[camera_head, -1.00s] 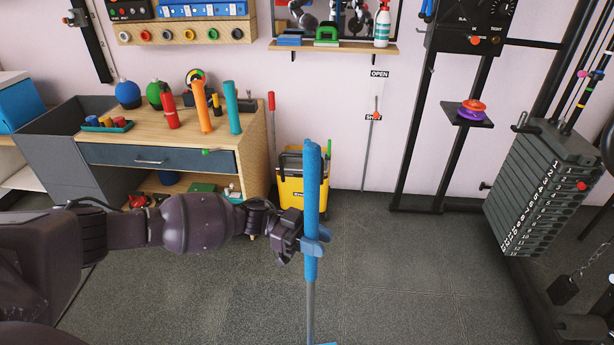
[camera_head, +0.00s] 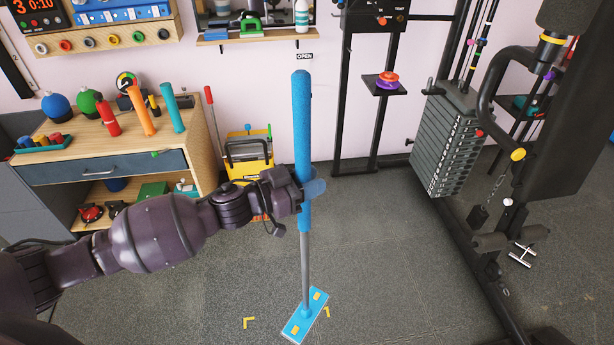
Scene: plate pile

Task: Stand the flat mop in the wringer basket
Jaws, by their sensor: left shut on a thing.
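The flat mop (camera_head: 302,150) stands about upright, with a blue grip, a grey shaft and a flat blue head (camera_head: 304,316) low at the bottom of the view. My left gripper (camera_head: 306,188) is shut around the blue grip. I cannot tell whether the mop head touches the floor. The yellow wringer bucket (camera_head: 249,168) stands on the floor behind my left arm, against the wall beside the workbench. Its dark basket (camera_head: 248,147) shows at the top; my left arm hides its lower part. My right gripper is not in view.
The wooden workbench (camera_head: 205,150) with a blue drawer stands left of the bucket. A gym machine with a weight stack (camera_head: 447,145) stands at the right. Yellow corner marks (camera_head: 249,322) lie on the floor near the mop head. The middle floor is clear.

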